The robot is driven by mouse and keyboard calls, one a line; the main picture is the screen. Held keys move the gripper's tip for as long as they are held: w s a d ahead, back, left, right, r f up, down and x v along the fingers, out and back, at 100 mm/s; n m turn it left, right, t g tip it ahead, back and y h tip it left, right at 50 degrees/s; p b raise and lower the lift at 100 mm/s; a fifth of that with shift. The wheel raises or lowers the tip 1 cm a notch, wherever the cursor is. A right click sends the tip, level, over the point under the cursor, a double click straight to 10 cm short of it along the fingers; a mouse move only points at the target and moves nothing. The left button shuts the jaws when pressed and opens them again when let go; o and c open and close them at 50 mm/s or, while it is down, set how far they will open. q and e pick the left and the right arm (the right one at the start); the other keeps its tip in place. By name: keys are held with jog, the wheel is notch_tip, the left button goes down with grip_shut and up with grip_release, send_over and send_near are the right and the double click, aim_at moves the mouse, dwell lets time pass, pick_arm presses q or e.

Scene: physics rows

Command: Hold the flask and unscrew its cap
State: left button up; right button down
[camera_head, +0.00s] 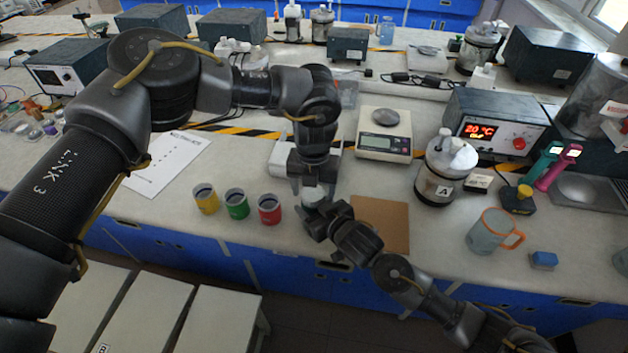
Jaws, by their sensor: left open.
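My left gripper (311,184) points down above the bench's front edge, open. Just below it is a small pale rounded piece (313,195), which looks like the flask's cap. My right gripper (322,218) comes in from the lower right and is around or right against the spot under that piece. The flask's body is hidden by the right gripper's dark fingers, so I cannot tell whether they are closed on it. I cannot tell whether the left fingers touch the cap.
Yellow (206,199), green (236,204) and red (269,209) cups stand left of the grippers. A brown board (385,225) lies to the right, with a scale (385,140) behind. Jar A (437,185), a heater (497,125) and a beaker (486,232) stand farther right.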

pick_arm(q)
jog(key=shift+f, duration=0.1)
jog(key=c, duration=1)
jog(key=n, duration=0.4)
jog(key=shift+d, duration=0.1)
jog(key=n, duration=1.2)
jog(key=shift+a+r, duration=0.2)
jog(key=shift+r, duration=0.05)
jog(key=shift+r, duration=0.9)
